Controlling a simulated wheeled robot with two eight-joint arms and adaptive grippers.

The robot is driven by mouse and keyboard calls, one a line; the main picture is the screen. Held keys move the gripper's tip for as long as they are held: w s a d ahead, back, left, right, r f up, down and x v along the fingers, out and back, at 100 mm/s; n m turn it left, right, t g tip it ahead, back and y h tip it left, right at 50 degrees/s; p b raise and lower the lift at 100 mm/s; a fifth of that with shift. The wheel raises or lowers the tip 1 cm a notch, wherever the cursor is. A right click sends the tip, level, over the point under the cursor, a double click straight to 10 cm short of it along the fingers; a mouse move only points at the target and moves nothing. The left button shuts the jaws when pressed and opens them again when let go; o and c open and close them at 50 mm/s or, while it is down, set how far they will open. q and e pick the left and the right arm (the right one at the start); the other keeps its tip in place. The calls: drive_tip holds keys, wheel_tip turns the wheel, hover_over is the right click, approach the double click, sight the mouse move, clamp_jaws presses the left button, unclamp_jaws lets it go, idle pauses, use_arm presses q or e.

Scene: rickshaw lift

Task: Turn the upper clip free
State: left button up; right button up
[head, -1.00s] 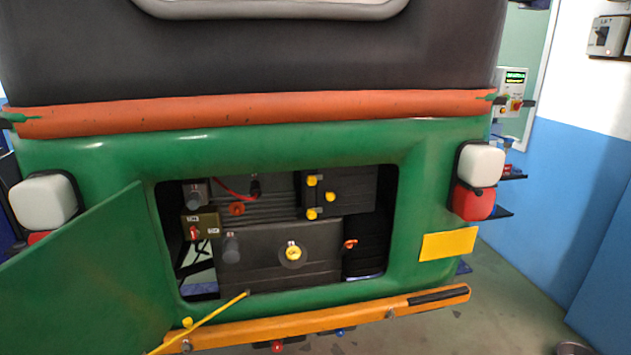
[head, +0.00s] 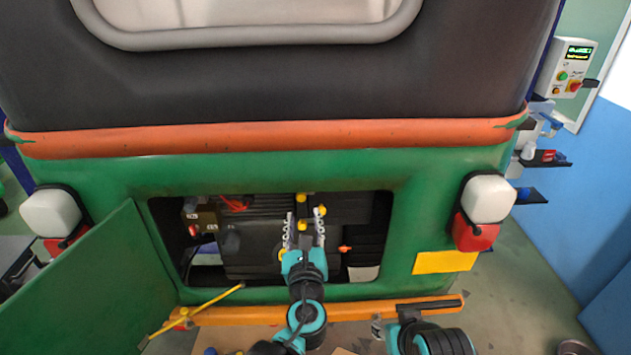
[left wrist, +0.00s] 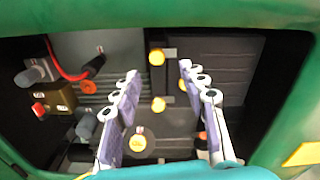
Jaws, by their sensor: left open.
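The upper yellow clip (head: 302,198) sits at the top of a dark box inside the open rear bay, and also shows in the left wrist view (left wrist: 157,57). A lower yellow clip (head: 302,225) is below it, and a yellow knob (left wrist: 184,85) is to the right. My left gripper (head: 304,212) is open and empty inside the bay. Its fingers stand either side of the clips in the picture; I see no contact. My right gripper (head: 380,326) is low by the orange bumper, mostly hidden by its arm.
The green bay rim (head: 391,245) surrounds the opening. The green door (head: 90,285) hangs open at left, with a yellow rod (head: 208,303) beside it. A red cable (left wrist: 68,70) and a grey knob (left wrist: 33,74) lie left of the clips. The orange bumper (head: 245,314) runs below.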

sight(301, 199)
use_arm(q)
drive_tip(key=w, duration=0.5)
drive_tip(key=w+b, duration=0.1)
drive_tip(key=w, duration=0.1)
drive_tip(key=shift+w+a, duration=0.2)
drive_tip(key=shift+a, duration=0.05)
clamp_jaws()
